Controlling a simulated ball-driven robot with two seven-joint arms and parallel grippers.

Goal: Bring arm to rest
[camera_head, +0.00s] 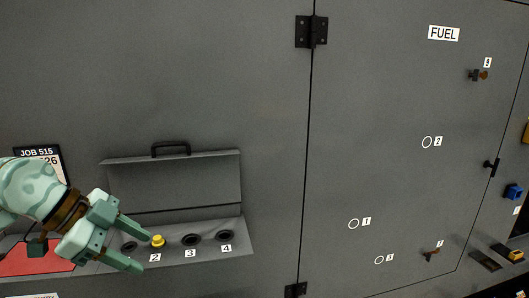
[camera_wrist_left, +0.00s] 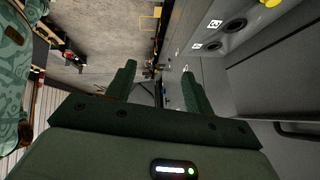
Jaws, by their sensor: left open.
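My left gripper (camera_head: 133,248) is in the lower left of the head view, coming in from the left. Its two fingers are apart and nothing shows between them. It is in front of the left end of an opened panel tray (camera_head: 240,240) with a row of numbered holes, partly covering the hole at the left. A yellow plug (camera_head: 158,241) sits at position 2. In the left wrist view the fingers (camera_wrist_left: 158,85) are also spread and empty, with the numbered holes (camera_wrist_left: 234,26) at the upper right. My right gripper does not show.
A large grey enclosure with a door marked FUEL (camera_head: 444,33) fills the head view. A red surface (camera_head: 38,258) and a JOB 515 sheet (camera_head: 40,152) are at the left. A blue part (camera_head: 513,191) and a yellow part (camera_head: 515,254) are at the right edge.

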